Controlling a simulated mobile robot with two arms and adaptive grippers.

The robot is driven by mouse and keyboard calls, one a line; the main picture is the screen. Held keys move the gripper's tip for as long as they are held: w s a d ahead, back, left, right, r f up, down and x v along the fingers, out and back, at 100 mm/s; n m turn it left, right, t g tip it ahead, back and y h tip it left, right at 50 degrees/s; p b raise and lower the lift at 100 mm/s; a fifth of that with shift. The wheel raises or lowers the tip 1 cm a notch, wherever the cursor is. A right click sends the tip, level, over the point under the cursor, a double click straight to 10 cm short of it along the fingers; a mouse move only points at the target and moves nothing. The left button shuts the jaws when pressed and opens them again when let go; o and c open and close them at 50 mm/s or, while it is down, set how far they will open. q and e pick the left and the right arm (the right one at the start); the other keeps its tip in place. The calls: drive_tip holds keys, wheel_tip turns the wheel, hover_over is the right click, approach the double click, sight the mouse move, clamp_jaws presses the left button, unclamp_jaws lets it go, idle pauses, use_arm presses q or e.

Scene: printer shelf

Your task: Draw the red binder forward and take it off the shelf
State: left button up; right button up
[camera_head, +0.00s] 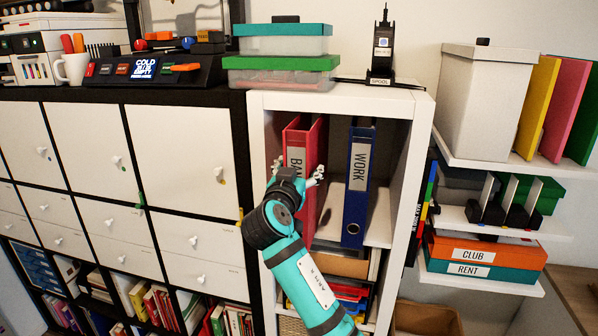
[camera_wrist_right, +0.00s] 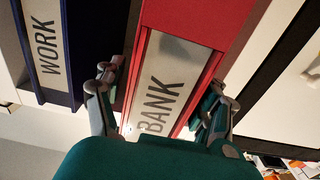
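The red binder (camera_head: 305,143), its spine label reading BANK, stands upright in the white shelf's upper left part. It also shows large in the right wrist view (camera_wrist_right: 200,20). My right gripper (camera_head: 297,171) is in front of its spine and hides the lower part. In the right wrist view my right gripper (camera_wrist_right: 161,88) is open, one finger on each side of the spine. A narrow gap shows beside the left finger; whether the right one touches is unclear. My left gripper is not in view.
A blue WORK binder (camera_head: 356,190) stands to the right, apart from the red one, inside the white shelf (camera_head: 340,99). Plastic boxes (camera_head: 285,63) and a black stand (camera_head: 381,70) sit on top. White cabinet doors (camera_head: 180,150) are at left.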

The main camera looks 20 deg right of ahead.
drive_tip(key=shift+o, duration=0.4)
drive_tip(key=shift+s+a, duration=0.2)
drive_tip(key=shift+s, duration=0.05)
drive_tip(key=v, duration=1.1)
drive_tip(key=shift+s, duration=0.2)
drive_tip(key=shift+a, duration=0.15)
